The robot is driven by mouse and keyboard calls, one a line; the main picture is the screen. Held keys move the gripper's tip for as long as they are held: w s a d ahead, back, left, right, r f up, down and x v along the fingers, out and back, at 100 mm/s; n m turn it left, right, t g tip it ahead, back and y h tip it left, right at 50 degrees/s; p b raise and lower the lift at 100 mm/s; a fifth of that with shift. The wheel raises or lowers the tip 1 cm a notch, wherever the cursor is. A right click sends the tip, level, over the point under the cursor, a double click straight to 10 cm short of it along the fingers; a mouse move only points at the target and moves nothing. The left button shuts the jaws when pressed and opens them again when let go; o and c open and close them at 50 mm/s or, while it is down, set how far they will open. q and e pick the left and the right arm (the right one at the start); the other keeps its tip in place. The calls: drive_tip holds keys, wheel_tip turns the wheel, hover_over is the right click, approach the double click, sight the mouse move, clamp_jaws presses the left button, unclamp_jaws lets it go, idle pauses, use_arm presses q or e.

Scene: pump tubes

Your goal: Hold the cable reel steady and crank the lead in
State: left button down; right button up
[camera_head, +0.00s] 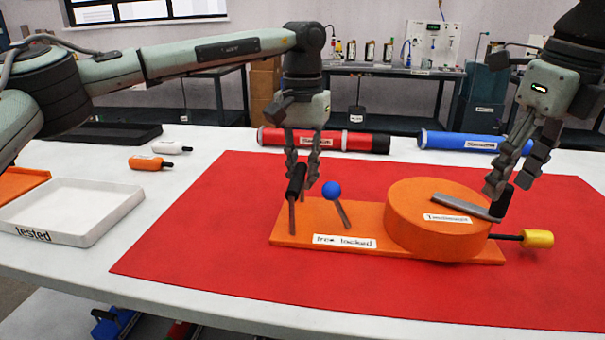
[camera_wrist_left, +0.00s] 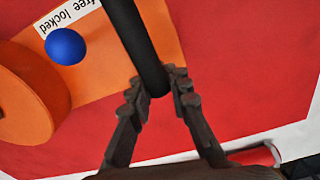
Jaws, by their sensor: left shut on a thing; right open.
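The cable reel's orange drum (camera_head: 425,215) sits on an orange base (camera_head: 290,228) labelled "free locked". My left gripper (camera_head: 304,176) is shut on the black upright handle (camera_head: 296,183) at the base's left end; the handle also shows between its fingers in the left wrist view (camera_wrist_left: 136,35). A lever with a blue ball (camera_head: 332,190) leans left beside the label. A grey crank arm (camera_head: 465,205) lies across the drum, with a black knob (camera_head: 502,201) at its right end. My right gripper (camera_head: 514,178) is open at the knob; whether its fingers straddle it is unclear. The lead's yellow plug (camera_head: 538,239) sticks out right.
The reel stands on a red mat (camera_head: 190,235) on a white table. A red tube (camera_head: 325,140) and a blue tube (camera_head: 460,141) lie behind it. A white "tested" tray (camera_head: 88,228) stands left. The mat's front is clear.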

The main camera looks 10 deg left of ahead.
drive_tip(key=shift+w+a+f, duration=0.1)
drive_tip(key=shift+w+f, duration=0.05)
drive_tip(key=shift+f, duration=0.9)
drive_tip(key=shift+w+a+f, duration=0.1)
drive_tip(key=shift+f, duration=0.95)
drive_tip(key=shift+c, duration=0.2)
clamp_jaws()
drive_tip(key=shift+f, duration=0.1)
